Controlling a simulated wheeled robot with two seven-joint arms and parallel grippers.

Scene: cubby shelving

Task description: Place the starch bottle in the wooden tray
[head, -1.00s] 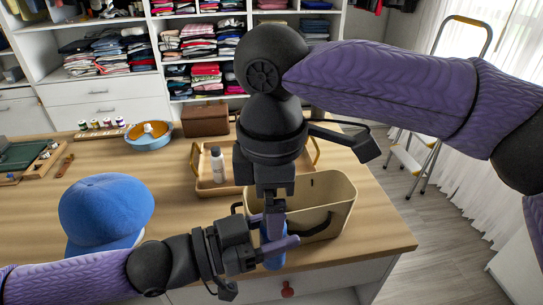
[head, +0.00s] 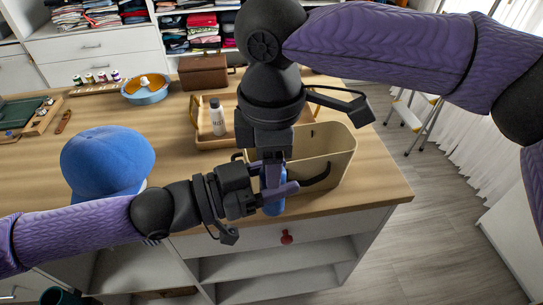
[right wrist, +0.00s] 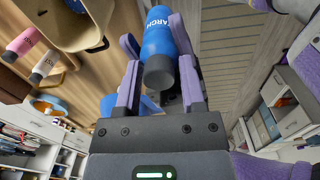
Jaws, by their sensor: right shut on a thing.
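The blue starch bottle (head: 273,203) is in front of the beige bin, near the table's front edge; whether it touches the table I cannot tell. In the right wrist view the bottle (right wrist: 158,42) sits between the purple fingers of my right gripper (right wrist: 160,75), which is shut on it. My left gripper (head: 272,180) reaches in from the left with its fingers at the same bottle; their gap is partly hidden. The wooden tray (head: 200,140) lies behind the bin, partly covered by my right arm. A white bottle (head: 217,120) stands in it.
The beige bin (head: 335,165) stands at the table's right, between the starch bottle and the tray. A blue cap (head: 105,160) lies on the left. A blue bowl (head: 146,92) and a brown box (head: 203,73) are farther back. A pink bottle (right wrist: 22,42) shows in the right wrist view.

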